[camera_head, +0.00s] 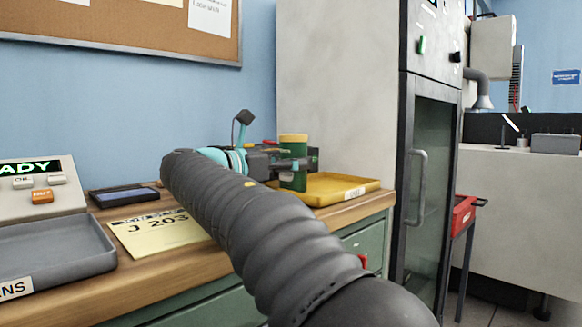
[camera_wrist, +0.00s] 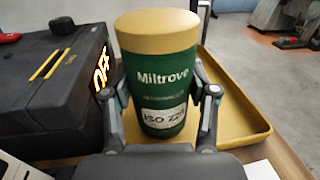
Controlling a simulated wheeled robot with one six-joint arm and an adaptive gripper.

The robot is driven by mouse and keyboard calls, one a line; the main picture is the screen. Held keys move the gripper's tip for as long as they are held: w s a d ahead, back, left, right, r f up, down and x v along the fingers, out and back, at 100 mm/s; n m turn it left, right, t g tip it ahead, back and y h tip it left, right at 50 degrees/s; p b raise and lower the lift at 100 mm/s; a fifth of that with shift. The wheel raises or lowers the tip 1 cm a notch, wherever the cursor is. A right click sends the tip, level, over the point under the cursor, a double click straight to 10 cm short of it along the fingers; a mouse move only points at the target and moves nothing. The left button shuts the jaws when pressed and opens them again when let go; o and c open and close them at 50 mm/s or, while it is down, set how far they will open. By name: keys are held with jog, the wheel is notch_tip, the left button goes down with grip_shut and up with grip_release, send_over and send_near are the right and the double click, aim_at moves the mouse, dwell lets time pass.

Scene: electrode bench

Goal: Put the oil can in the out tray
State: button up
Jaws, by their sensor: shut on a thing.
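The oil can is a green cylinder with a yellow lid, marked Miltrove, in the wrist view (camera_wrist: 163,82); it also shows in the head view (camera_head: 294,148). My gripper (camera_wrist: 162,100) is shut on it, one finger on each side, and the can looks upright. A yellow tray (camera_head: 340,187) with a white label stands at the right end of the bench. In the wrist view the tray (camera_wrist: 236,128) lies behind and right of the can. The can overlaps the tray's left part; I cannot tell whether it touches the tray floor. The tray's label is too small to read surely.
A dark case (camera_wrist: 55,100) stands close left of the can. A grey tray (camera_head: 55,247), a dark flat device (camera_head: 124,195) and a yellow paper (camera_head: 160,234) lie on the wooden bench. A tall grey cabinet (camera_head: 345,90) stands behind the yellow tray.

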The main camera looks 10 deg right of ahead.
jog(key=o, duration=1.5)
jog(key=shift+o, duration=0.2)
jog(key=shift+s, duration=0.1)
jog(key=shift+a+r, duration=0.1)
jog(key=p+v, duration=0.2)
jog(key=v, duration=1)
